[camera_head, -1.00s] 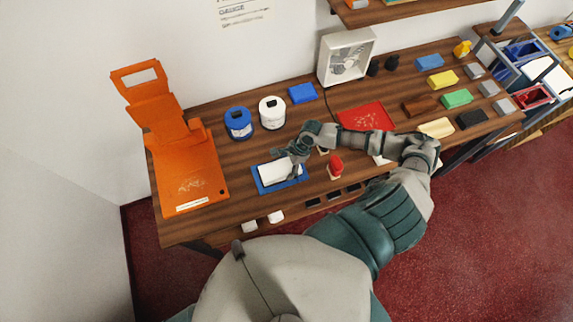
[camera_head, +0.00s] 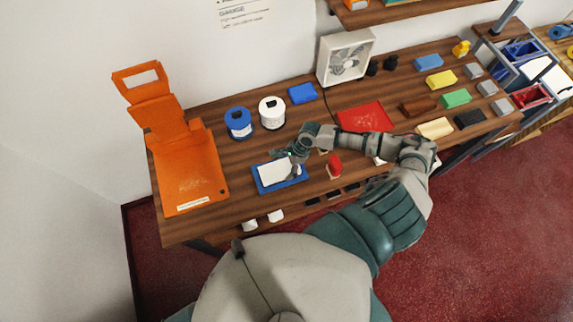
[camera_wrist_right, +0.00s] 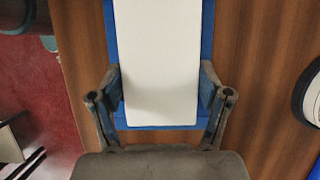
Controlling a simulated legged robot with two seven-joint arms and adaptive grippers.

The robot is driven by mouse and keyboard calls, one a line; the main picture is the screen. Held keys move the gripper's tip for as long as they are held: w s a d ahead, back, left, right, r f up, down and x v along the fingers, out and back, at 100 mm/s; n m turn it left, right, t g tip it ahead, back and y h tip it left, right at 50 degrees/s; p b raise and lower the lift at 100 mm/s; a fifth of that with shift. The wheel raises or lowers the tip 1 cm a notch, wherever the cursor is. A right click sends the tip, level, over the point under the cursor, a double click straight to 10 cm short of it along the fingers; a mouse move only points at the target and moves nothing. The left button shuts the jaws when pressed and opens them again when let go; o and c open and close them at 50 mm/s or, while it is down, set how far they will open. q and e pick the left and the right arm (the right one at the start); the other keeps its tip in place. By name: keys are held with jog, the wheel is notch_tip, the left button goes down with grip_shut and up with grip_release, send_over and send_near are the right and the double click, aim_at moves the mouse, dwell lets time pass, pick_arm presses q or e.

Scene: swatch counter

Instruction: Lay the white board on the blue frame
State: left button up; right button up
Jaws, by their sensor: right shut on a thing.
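The white board (camera_head: 277,173) is over the blue frame (camera_head: 263,189), with a blue border showing around it in the head view. In the right wrist view the board (camera_wrist_right: 156,60) lines up lengthwise with the frame (camera_wrist_right: 208,25), with blue strips along both sides and the near end. It looks flat on the frame; whether a small gap remains I cannot tell. My right gripper (camera_head: 295,167) is at the board's right end. Its fingers (camera_wrist_right: 158,88) are shut on the board's two long sides. My left gripper is not in view.
An orange clipboard-like piece (camera_head: 190,178) lies to the left. Blue (camera_head: 238,123) and white (camera_head: 271,113) round containers stand behind the frame. A red stamp-like object (camera_head: 335,164) stands just right of my gripper. A red tray (camera_head: 365,117) lies farther right.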

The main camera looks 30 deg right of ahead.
jog(key=shift+f, duration=0.25)
dwell(0.7)
jog(key=o, duration=1.2)
jog(key=shift+o, duration=0.2)
jog(key=v, duration=1.2)
jog(key=shift+f, duration=0.15)
